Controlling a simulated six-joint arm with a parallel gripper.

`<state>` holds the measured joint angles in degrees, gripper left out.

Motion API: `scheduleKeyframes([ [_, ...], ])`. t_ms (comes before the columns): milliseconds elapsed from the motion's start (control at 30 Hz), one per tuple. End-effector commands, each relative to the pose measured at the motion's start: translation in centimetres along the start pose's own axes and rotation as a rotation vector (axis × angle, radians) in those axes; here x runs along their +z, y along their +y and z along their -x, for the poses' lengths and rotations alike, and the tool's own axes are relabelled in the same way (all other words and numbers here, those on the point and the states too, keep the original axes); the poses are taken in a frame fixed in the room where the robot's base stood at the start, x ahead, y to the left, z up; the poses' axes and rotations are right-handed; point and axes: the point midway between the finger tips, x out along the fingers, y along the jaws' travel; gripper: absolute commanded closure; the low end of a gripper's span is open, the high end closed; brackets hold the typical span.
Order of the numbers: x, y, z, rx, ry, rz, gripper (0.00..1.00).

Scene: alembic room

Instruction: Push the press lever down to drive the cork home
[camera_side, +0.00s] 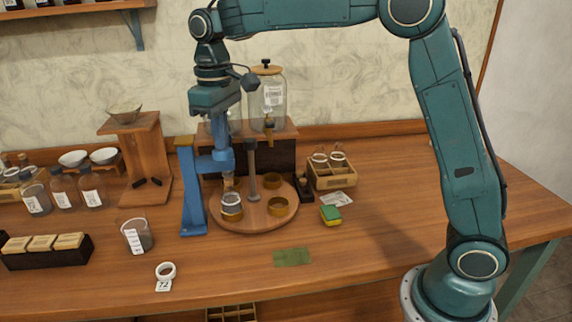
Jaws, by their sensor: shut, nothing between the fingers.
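The blue press (193,200) stands on the bench at the left of a round wooden turntable (258,215). Its blue head (213,163) reaches right, over the turntable's left side. A small glass jar (231,203) sits in a brass ring under the head. A brownish bit shows at the jar's mouth, too small to tell whether it is the cork or how deep it sits. My gripper (222,128) is shut and empty, pointing down just above the press head. I cannot tell whether it touches the press. The lever is not clearly distinguishable there.
A dark post (252,170) rises from the turntable, close to my gripper's right. A glass dispenser (268,95) stands behind on a wooden stand. A wooden stand (148,160) is at left, a bottle crate (331,172) at right. The bench front right is clear.

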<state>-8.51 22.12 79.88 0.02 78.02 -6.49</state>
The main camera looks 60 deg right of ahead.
Motion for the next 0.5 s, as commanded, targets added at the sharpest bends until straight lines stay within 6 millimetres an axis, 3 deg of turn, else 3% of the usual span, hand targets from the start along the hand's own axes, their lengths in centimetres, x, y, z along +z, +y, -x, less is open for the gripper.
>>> scheduleKeyframes([
  [500, 0.01, -0.04, -0.87, 0.000, 0.000, 0.000, 1.00],
])
